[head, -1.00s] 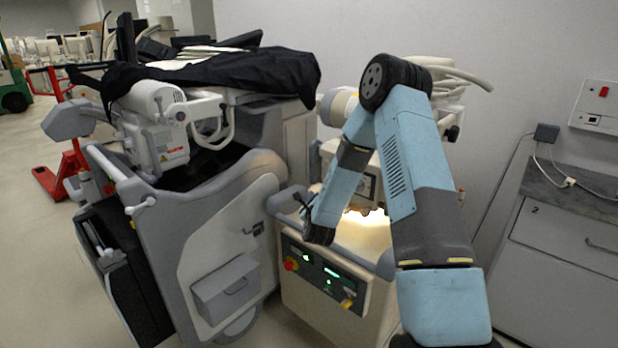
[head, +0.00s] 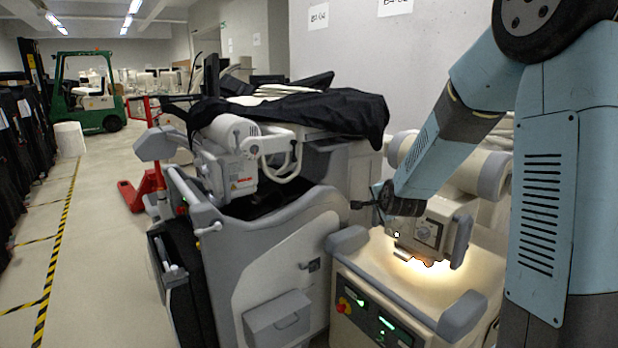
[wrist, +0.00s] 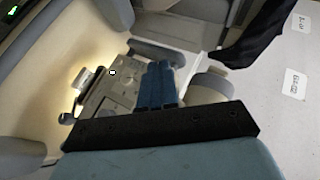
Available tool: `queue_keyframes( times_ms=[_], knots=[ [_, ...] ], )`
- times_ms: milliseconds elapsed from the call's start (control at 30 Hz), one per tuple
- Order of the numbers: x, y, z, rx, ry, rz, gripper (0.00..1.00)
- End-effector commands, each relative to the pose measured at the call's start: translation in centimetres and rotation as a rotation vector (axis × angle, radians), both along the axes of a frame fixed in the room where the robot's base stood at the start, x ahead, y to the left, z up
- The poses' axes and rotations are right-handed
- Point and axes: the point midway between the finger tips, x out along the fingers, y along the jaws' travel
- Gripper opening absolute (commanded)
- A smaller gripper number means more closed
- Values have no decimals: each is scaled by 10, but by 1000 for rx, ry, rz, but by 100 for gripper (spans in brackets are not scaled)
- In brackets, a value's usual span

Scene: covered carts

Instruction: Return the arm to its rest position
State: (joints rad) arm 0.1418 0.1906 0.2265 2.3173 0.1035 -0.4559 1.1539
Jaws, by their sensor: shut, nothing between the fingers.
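My blue-grey arm (head: 540,190) folds over at the right of the head view. Its forearm slants down to the left, over the lit cart. In the wrist view my gripper (wrist: 158,72) shows as blue fingers, closed together and empty. It appears apart from the machine behind it, though the exact gap cannot be told.
A lit cream cart (head: 375,262) with a grey machine head (head: 425,228) stands below my forearm. A larger grey cart (head: 255,240), draped with black cloth (head: 300,112), stands left of it. A green forklift (head: 88,95) is far back. The floor at left (head: 105,250) is open.

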Motion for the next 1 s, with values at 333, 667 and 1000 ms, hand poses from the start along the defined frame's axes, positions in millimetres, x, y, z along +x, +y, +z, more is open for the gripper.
queue_keyframes(
  times_ms=[333,667,1000],
  knots=[
    [-79,-5,58,-313,134,184,0],
    [-172,-14,95,-568,268,379,0],
    [-279,-26,117,-780,393,610,0]
  ],
)
